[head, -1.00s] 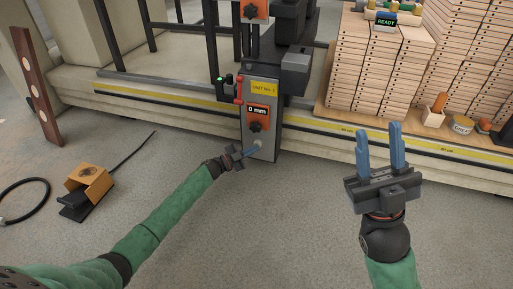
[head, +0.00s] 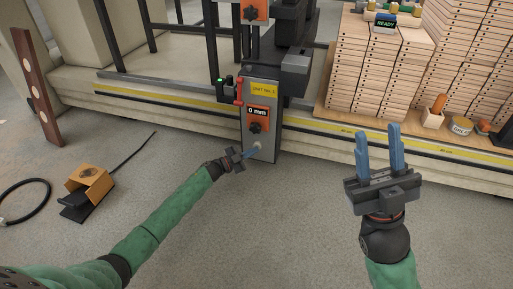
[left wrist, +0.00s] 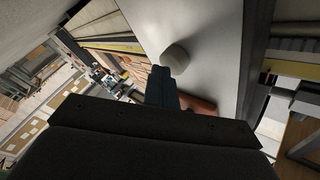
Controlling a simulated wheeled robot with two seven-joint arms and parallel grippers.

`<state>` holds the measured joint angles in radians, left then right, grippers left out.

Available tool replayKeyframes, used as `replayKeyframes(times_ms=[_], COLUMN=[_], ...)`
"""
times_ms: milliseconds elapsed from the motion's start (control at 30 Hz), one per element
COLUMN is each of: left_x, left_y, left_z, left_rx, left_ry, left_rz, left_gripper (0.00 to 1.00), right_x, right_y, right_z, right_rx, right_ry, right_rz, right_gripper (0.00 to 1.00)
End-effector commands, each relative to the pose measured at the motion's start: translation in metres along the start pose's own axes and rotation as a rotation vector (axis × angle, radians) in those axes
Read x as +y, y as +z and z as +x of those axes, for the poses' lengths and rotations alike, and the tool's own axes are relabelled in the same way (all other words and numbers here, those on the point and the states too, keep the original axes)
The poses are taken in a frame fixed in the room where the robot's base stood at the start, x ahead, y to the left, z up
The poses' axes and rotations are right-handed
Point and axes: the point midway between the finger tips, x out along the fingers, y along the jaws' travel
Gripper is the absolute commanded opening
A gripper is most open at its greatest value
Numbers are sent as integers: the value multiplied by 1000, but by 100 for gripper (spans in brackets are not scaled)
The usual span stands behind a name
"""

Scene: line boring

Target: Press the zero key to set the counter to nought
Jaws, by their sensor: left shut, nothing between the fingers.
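The grey control unit (head: 263,90) stands upright with a yellow label marked UNIT No. 1 and an orange counter (head: 258,112) that reads 0 mm. A black star knob (head: 256,127) sits below the counter. A pale round key (head: 258,145) is low on the unit's face; it also shows in the left wrist view (left wrist: 176,57). My left gripper (head: 256,149) is shut and empty, its blue fingertips at the pale key. I cannot tell whether they touch it. My right gripper (head: 378,140) is open and empty over the floor at the right.
A red lever (head: 239,90) is on the unit's left side. A wooden rack of stacked boards (head: 375,75) with a READY display (head: 385,23) stands at the right. An orange foot pedal (head: 90,180) and a black cable lie on the floor at the left. The floor between is clear.

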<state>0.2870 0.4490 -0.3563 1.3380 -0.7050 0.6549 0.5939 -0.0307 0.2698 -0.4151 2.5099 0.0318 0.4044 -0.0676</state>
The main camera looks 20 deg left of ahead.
Motion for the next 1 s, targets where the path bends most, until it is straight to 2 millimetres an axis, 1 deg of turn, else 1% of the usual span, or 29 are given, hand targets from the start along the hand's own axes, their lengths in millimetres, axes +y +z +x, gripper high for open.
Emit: replayKeyframes(times_ms=[33,300,767,1000], left_x=[0,6,9,16], left_y=[-3,-9,-11,-21], left_z=[-2,-10,-14,-25], left_rx=[0,0,-1,0], left_ry=[0,0,1,0], left_rz=[0,-1,0,-2], left_gripper=[0,0,0,0], right_x=[1,3,4,7], right_y=[-2,-4,-5,-10], right_z=[4,12,14,27], right_rx=[0,-1,-1,-1], right_ry=[0,-1,-1,-1], right_rz=[0,-1,-1,-1], right_gripper=[36,36,36,36])
